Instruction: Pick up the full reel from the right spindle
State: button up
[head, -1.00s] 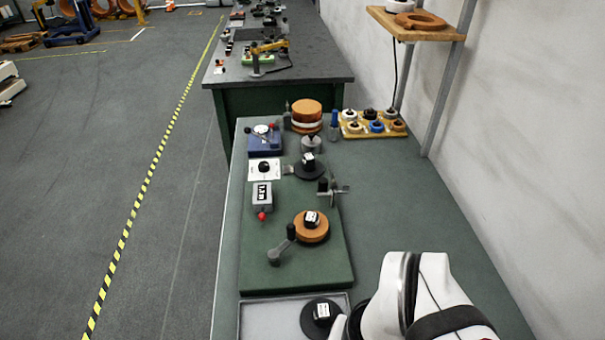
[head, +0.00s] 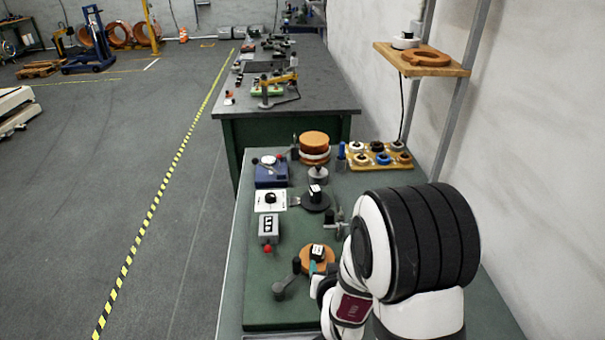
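A copper-coloured full reel (head: 305,258) with a black-and-white hub piece on top sits on the near spindle of the green board (head: 262,307). A black reel (head: 316,201) with a similar hub sits on the far spindle, with no copper visible on it. My gripper (head: 315,270) is at the near side of the copper reel, with a teal part beside the hub. My arm hides most of the gripper and the reel's right side. I cannot tell whether the fingers touch the reel or are closed.
A crank handle (head: 287,280) stands left of the copper reel, and a grey counter (head: 268,229) lies beyond it. A metal bracket (head: 336,226) stands between the spindles on the right. A blue device (head: 271,172), stacked copper discs (head: 314,143) and a wooden rack (head: 400,163) are farther back.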

aim_at(318, 254)
jog(key=shift+w+a+f+n+t, duration=0.2)
jog(key=shift+w+f+n+t, duration=0.2)
jog(key=shift+w+f+t, duration=0.25)
jog(key=shift+w+a+f+n+t, duration=0.25)
jog(key=shift+a+f+n+t, duration=0.1)
jog(key=shift+n+t, duration=0.25)
jog(key=x, duration=0.7)
jog(key=shift+w+a, duration=0.15)
jog(key=shift+w, duration=0.2)
jog(key=shift+r, duration=0.1)
grip_shut()
